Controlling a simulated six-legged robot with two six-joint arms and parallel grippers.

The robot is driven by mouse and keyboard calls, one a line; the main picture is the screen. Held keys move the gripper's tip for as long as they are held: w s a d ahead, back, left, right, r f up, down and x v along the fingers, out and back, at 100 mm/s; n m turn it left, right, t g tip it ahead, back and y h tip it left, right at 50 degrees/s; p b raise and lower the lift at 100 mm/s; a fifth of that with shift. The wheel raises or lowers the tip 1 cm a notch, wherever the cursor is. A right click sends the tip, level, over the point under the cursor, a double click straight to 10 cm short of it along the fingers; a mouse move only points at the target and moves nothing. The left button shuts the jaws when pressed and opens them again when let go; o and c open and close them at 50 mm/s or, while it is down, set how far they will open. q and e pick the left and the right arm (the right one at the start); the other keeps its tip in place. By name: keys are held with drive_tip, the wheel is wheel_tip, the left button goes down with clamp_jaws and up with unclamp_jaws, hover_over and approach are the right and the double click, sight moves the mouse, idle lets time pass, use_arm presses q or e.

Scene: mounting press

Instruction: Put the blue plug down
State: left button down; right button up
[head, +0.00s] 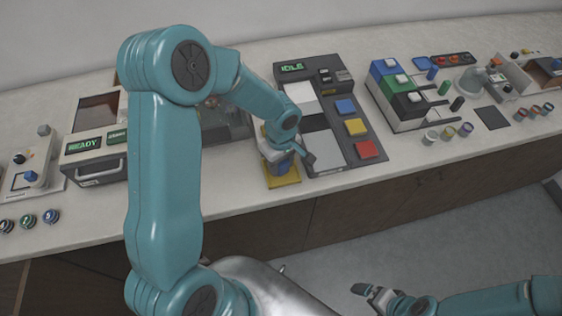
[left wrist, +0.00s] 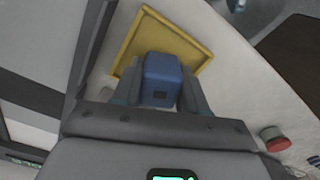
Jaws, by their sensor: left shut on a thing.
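The blue plug (left wrist: 162,80) is a small blue block with a dark mark, seen between the two fingers of my left gripper (left wrist: 157,98) in the left wrist view. The gripper is shut on it. A shallow yellow tray (left wrist: 143,30) with a raised rim lies behind and below the plug. In the head view my left gripper (head: 284,160) is over the yellow tray (head: 285,181) near the counter's front edge, and its wrist hides most of the plug. I cannot tell whether the plug touches the tray. My right gripper (head: 374,294) is low, away from the counter.
A grey station (head: 318,107) marked IDLE, with blue, yellow and red squares, stands right of the tray. A READY machine (head: 95,155) stands left. Stacked coloured boxes (head: 398,95) and small cylinders are further right. A red button (left wrist: 274,138) shows in the left wrist view.

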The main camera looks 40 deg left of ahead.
use_arm(q)
drive_tip(key=shift+w+d+f, duration=0.1)
drive_tip(key=shift+f, duration=0.1)
drive_tip(key=shift+f, duration=0.1)
drive_tip(key=shift+f+b, duration=0.1)
drive_tip(key=shift+b, duration=0.2)
drive_tip(key=c, duration=1)
unclamp_jaws()
drive_tip(key=shift+c, duration=0.2)
drive_tip(key=shift+o, duration=0.8)
